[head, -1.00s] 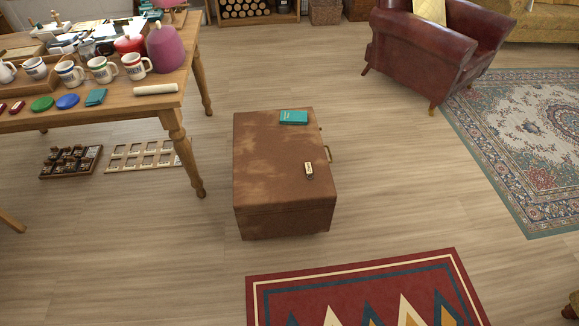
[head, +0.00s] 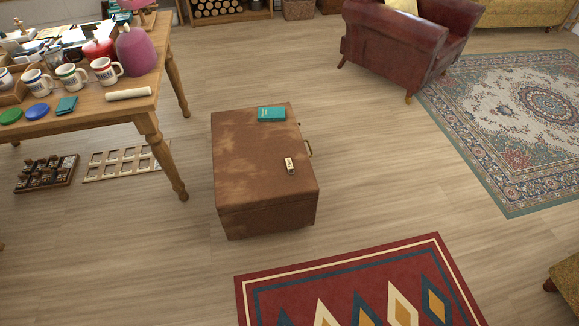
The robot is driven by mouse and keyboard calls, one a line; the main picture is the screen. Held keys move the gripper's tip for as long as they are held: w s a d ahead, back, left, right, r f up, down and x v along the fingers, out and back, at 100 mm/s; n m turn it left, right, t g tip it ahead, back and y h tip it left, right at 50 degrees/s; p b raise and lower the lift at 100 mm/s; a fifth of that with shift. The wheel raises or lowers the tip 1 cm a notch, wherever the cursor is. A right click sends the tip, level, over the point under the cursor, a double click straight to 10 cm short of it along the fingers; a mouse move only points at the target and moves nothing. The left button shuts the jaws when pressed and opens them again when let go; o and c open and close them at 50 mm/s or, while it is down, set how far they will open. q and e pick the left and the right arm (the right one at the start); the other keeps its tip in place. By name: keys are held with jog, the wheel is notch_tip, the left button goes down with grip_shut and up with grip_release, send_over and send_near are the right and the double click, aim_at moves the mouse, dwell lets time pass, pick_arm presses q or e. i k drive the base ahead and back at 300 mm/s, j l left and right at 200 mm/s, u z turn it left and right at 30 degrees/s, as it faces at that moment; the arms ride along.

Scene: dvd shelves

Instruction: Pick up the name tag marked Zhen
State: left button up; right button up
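A small light tag (head: 289,164) with a dark end lies on top of a brown trunk (head: 240,160), near its right edge. Its lettering is too small to read, so I cannot tell whether it is marked Zhen. A teal box or book (head: 272,114) lies near the trunk's back edge. Neither of my grippers shows in the head view.
A wooden table (head: 146,104) with mugs, a pink lidded pot (head: 137,50) and other items stands at the left. A dark rack (head: 47,173) and a pale frame (head: 122,162) lie on the floor. A red patterned rug (head: 350,262) lies in front. A red armchair (head: 392,50) stands behind. Floor right of the trunk is clear.

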aim_at(288, 164)
jog(key=i+j+u, duration=0.2)
jog(key=i+j, duration=0.6)
jog(key=i, duration=0.15)
